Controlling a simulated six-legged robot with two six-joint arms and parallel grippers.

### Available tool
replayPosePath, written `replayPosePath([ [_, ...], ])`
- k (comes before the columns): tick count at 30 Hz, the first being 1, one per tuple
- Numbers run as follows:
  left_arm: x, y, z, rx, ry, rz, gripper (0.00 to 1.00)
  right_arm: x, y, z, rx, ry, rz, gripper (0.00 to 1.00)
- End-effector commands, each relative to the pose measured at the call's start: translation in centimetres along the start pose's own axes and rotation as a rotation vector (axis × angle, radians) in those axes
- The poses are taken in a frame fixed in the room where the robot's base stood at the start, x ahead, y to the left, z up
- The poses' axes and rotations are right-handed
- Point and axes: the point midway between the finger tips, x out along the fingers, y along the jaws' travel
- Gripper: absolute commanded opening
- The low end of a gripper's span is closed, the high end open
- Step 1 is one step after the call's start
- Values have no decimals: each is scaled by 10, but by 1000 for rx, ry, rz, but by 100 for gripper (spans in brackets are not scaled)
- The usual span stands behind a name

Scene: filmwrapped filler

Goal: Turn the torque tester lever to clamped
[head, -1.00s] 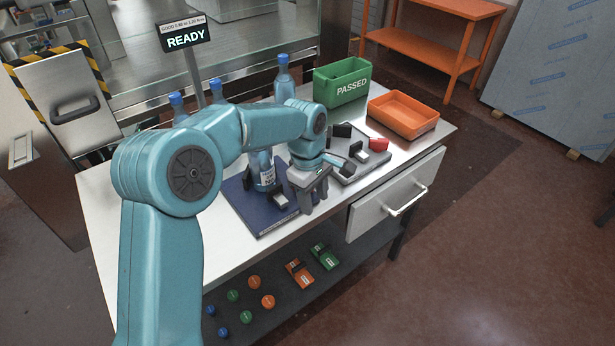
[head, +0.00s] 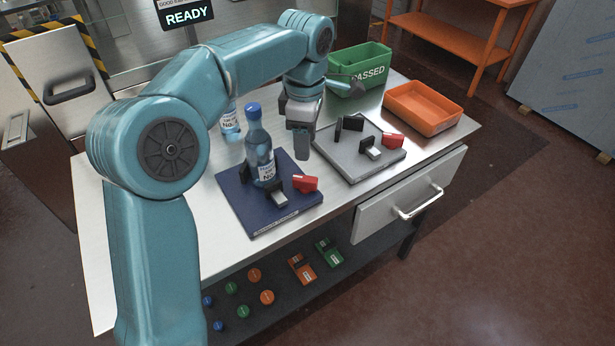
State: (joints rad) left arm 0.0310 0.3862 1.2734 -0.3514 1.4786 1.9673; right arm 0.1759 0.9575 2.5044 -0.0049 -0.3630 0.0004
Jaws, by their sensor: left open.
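A dark blue base plate (head: 246,219) lies on the metal table, with a blue-capped bottle (head: 258,150) upright on it beside black and grey jaw blocks (head: 280,197). A red lever handle (head: 305,183) sits at the plate's right side. To the right is a grey base plate (head: 345,160) with similar blocks (head: 370,145) and its own red lever handle (head: 392,141), without a bottle. My left gripper (head: 301,148) is open, pointing down between the two plates, behind the blue plate's lever and touching neither lever. My right gripper is out of view.
A green PASSED bin (head: 345,62) and an orange tray (head: 420,112) stand at the back right. Another bottle (head: 229,125) is partly hidden behind my left arm. A READY display (head: 186,15) stands at the back. A drawer (head: 410,200) is shut; caps lie on the lower shelf.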

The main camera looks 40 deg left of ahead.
Motion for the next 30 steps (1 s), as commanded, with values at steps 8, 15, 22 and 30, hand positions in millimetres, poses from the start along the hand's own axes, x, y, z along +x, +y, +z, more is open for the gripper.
replayPosePath([
  [8, 68, 0, -1, 0, 1, -2, 49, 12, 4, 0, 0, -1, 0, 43],
  [15, 104, 3, 0, 2, 0, 0, 49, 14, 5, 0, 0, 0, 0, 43],
  [22, 112, 5, 1, 2, -1, 1, 49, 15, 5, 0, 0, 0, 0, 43],
  [30, 112, 5, 1, 2, -1, 1, 16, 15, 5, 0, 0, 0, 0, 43],
])
